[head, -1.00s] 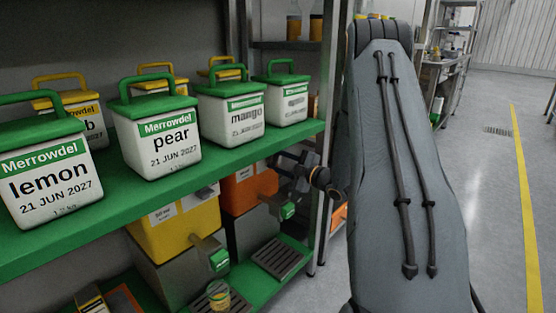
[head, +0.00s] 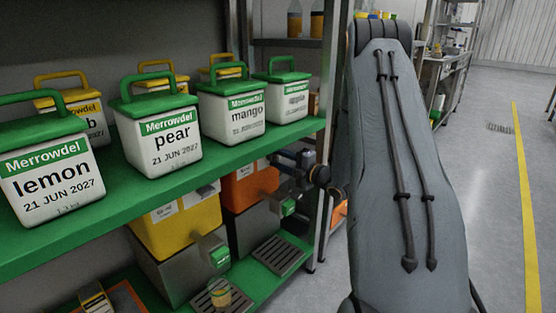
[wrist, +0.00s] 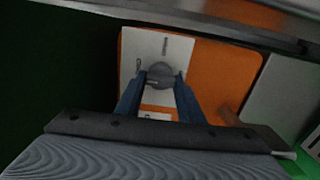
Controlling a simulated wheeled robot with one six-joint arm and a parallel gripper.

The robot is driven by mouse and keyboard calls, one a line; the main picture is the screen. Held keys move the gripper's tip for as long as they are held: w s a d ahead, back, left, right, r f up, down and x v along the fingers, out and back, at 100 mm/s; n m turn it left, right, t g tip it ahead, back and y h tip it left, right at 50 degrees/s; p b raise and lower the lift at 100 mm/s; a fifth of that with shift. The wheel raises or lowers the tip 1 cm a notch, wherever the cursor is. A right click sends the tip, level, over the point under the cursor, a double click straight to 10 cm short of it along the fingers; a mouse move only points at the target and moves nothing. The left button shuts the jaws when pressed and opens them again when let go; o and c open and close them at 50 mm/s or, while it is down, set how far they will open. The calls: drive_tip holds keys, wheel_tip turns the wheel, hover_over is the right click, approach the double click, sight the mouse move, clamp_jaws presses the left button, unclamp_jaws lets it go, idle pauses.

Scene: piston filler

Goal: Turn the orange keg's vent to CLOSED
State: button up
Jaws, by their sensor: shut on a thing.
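The orange keg (head: 240,190) stands on the lower shelf level, under the green shelf board. In the wrist view, the keg (wrist: 225,70) carries a white plate (wrist: 145,45) with a round grey vent knob (wrist: 160,75) and dark marks above and to the left of it. My gripper's two blue fingers (wrist: 158,90) are shut on the knob, one on each side. The plate's words are too dark and small to read, and I cannot tell which setting the knob points to. In the head view my gripper (head: 291,161) reaches in beside the keg, its tips mostly hidden.
A yellow keg (head: 180,225) stands to the left of the orange one. A green shelf board (head: 215,155) with several labelled tubs runs close above. A shelf post (head: 322,200) stands right of the keg. Drip trays (head: 280,256) lie below. The floor at right is clear.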

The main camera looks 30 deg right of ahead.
drive_tip(key=shift+f, duration=0.1)
drive_tip(key=o, duration=1.1)
drive_tip(key=shift+c, duration=0.2)
drive_tip(key=p+v, duration=0.2)
drive_tip(key=v, duration=0.5)
drive_tip(key=shift+s, duration=0.4)
